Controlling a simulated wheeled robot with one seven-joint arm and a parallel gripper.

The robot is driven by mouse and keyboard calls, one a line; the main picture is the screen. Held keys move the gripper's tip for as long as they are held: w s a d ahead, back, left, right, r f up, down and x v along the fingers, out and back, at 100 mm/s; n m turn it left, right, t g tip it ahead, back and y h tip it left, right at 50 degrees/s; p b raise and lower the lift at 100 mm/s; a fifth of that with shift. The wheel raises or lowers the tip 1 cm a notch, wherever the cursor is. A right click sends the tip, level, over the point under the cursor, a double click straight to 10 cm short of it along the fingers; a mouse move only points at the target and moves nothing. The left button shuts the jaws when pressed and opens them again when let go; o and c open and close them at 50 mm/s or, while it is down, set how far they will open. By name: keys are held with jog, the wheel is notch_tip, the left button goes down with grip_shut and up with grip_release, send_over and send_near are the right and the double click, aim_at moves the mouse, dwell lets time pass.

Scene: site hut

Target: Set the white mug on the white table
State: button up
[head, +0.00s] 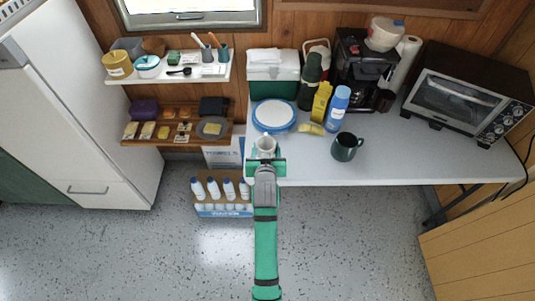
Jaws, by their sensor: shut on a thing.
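The white mug (266,144) is held by my gripper (265,160) over the near left part of the white table (400,162). My gripper is shut on it, and the green jaws partly hide its lower part. I cannot tell whether the mug's base touches the tabletop or hangs above it. The mug looks about upright, with its opening facing up. My arm reaches in from the bottom of the view.
A blue-rimmed round container (273,115) stands just behind the mug. A dark green mug (346,147), blue bottle (338,108), yellow bottle (321,101) and toaster oven (470,90) are on the table. The tabletop right of the green mug is clear. A bottle crate (222,208) sits on the floor.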

jog(key=shift+w+d+f, duration=0.25)
jog(key=shift+f, duration=1.7)
jog(key=o, duration=1.3)
jog(key=shift+f, duration=0.15)
jog(key=shift+c, duration=0.2)
